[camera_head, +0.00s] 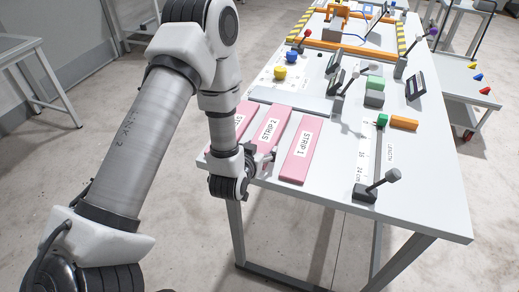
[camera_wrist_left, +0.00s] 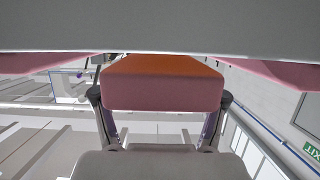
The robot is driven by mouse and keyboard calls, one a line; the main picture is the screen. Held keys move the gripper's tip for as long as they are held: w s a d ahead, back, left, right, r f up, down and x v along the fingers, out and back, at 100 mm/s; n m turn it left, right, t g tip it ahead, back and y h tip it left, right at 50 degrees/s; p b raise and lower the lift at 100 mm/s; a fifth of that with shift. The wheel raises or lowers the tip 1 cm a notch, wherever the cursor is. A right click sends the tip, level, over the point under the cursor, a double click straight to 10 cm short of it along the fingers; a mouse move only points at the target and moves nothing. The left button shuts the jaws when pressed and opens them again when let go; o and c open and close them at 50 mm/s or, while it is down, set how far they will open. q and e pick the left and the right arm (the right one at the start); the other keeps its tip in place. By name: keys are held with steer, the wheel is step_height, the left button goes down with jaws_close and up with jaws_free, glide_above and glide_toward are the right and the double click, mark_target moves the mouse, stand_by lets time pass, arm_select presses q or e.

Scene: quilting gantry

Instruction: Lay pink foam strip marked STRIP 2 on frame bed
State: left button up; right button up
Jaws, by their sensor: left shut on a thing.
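The pink foam strip marked STRIP 2 (camera_head: 268,131) lies flat on the white table, between STRIP 1 (camera_head: 303,145) and another pink strip (camera_head: 243,116) partly hidden by my left arm. My left gripper (camera_head: 264,163) is at the near end of STRIP 2, by the table edge. In the left wrist view, the strip's pink end (camera_wrist_left: 162,92) sits between the two fingers (camera_wrist_left: 163,130), which are shut on it. An orange-barred frame (camera_head: 345,47) stands at the far end of the table; I cannot tell exactly where its bed begins. My right gripper is out of view.
A flat grey plate (camera_head: 290,101) lies beyond the strips. A length scale (camera_head: 364,150) is right of STRIP 1.

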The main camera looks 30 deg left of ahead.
arm_select(q)
steer(key=shift+w+f, duration=0.15)
steer(key=shift+f, duration=0.3)
steer(key=o, duration=0.9)
steer(key=shift+f, duration=0.1)
